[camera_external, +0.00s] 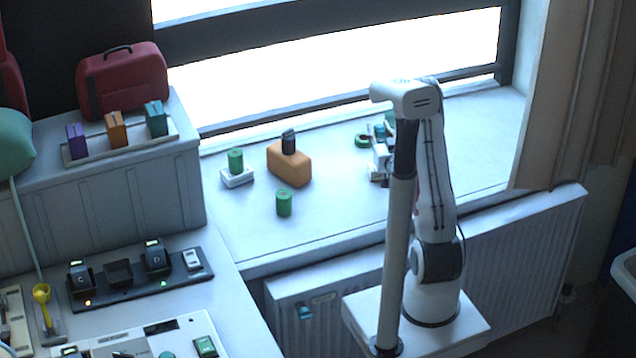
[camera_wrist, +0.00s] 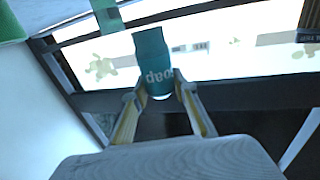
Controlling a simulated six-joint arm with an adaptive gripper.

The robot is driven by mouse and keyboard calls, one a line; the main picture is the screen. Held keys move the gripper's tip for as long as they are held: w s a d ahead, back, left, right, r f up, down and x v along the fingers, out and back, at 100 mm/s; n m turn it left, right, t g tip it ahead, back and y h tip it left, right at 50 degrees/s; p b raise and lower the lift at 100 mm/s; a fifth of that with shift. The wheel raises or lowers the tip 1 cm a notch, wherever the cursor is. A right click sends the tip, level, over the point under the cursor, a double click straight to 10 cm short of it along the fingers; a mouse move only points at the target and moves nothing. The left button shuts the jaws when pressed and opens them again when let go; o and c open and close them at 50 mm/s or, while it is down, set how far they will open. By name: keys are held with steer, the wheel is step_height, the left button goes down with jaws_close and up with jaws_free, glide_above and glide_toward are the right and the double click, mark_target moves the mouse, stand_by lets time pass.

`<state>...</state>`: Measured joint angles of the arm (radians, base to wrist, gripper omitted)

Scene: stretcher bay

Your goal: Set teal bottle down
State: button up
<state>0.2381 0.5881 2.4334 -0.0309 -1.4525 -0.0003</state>
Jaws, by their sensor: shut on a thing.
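The teal bottle (camera_wrist: 152,52) is between the two fingers of my gripper (camera_wrist: 159,92) in the wrist view. It has pale lettering that reads upside down there. The fingers are shut on its lower part in that picture. In the external view my gripper (camera_external: 378,160) is over the windowsill, partly hidden behind my arm. A bit of teal (camera_external: 380,130) shows beside the arm there and seems to be the bottle. I cannot tell whether its base touches the sill.
A green ring-like item (camera_external: 362,141) is close to my gripper's left. An orange block (camera_external: 289,166) with a dark item on top, a green cylinder (camera_external: 284,204) and another on a white block (camera_external: 237,177) stand farther left. The sill's front middle is clear.

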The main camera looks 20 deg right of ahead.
steer(key=w+a+n+y, duration=0.1)
steer(key=a+n+y, duration=0.1)
steer(key=a, duration=1.1)
steer(key=shift+w+a+y, duration=0.15)
steer(key=shift+y, duration=0.75)
steer(key=s+a+r+n+y, duration=0.1)
steer(key=a+n+y, duration=0.15)
steer(key=a, duration=0.45)
steer(key=s+a+r+n+g+y, duration=0.1)
steer(key=s+a+y, duration=0.15)
steer(key=a, duration=0.55)
steer(key=s+a+r+n+y, duration=0.1)
steer(key=a+n+y, duration=0.15)
steer(key=a, duration=0.45)
steer(key=s+a+r+n+g+y, duration=0.1)
steer(key=s+a+n+g+y, duration=0.3)
steer(key=a, duration=0.4)
steer(key=s+a+r+n+g+y, duration=0.1)
steer(key=s+a+g+y, duration=0.15)
steer(key=s+a, duration=0.55)
steer(key=s+a+n+g+y, duration=0.5)
steer(key=s+a+g, duration=0.5)
steer(key=s, duration=0.5)
steer(key=s+n+g+h, duration=0.3)
steer(key=s+n+g, duration=0.4)
steer(key=s, duration=0.8)
steer(key=shift+s+a+f+n+g, duration=0.3)
steer(key=shift+s+n+g, duration=0.1)
steer(key=shift+g, duration=0.25)
